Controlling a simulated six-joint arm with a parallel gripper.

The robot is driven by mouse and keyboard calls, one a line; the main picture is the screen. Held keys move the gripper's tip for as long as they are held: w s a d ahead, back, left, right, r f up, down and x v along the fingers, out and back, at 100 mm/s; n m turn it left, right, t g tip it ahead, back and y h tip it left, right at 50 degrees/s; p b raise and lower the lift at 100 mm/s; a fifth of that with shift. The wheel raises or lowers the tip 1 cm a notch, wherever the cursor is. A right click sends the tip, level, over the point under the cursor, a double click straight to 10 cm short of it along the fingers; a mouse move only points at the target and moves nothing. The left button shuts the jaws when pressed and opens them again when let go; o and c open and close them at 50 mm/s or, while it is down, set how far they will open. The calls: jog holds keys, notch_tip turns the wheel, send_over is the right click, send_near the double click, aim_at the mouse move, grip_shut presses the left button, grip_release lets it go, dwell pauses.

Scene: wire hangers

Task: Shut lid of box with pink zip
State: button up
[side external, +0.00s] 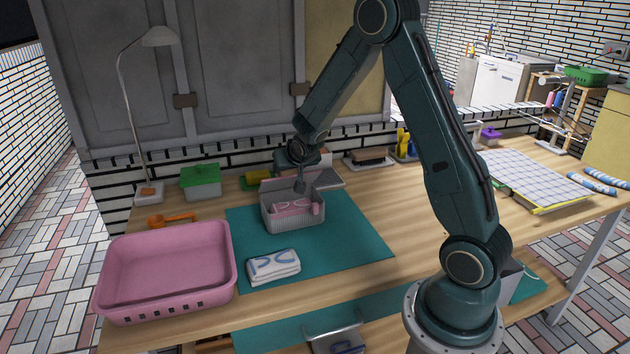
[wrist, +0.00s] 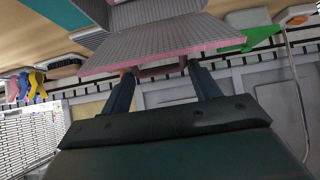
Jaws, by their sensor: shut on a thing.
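The grey ribbed box (side external: 293,221) stands open on the teal mat, with a pink item (side external: 297,207) inside. Its lid (side external: 270,185) stands raised at the back of the box. In the wrist view the lid (wrist: 155,42) is a grey ribbed panel with a pink zip edge (wrist: 160,60). My gripper (side external: 300,187) reaches down to the lid from behind and above. In the wrist view my gripper (wrist: 163,75) has its fingers at the pink edge, shut on the lid there. The exact contact is partly hidden by the lid.
A pink basin (side external: 165,270) stands at the front left, with a folded white-and-blue cloth (side external: 273,266) beside it. A green-lidded box (side external: 201,182) and a lamp (side external: 150,190) stand at the back left. The mat (side external: 350,245) is clear to the right of the box.

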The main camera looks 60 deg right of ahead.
jog(key=s+a+f, duration=0.2)
jog(key=f, duration=0.1)
jog(key=s+a+f, duration=0.1)
jog(key=shift+s+f, duration=0.1)
jog(key=shift+f, duration=0.15)
jog(key=shift+s+a+f, duration=0.2)
jog(key=shift+f, duration=0.35)
jog(key=shift+s+a+f, duration=0.15)
jog(key=shift+s+f, duration=0.05)
jog(key=shift+f, duration=0.3)
jog(key=o, duration=1)
jog(key=shift+o, duration=0.8)
jog(key=shift+w+r, duration=0.1)
jog(key=shift+r, duration=0.2)
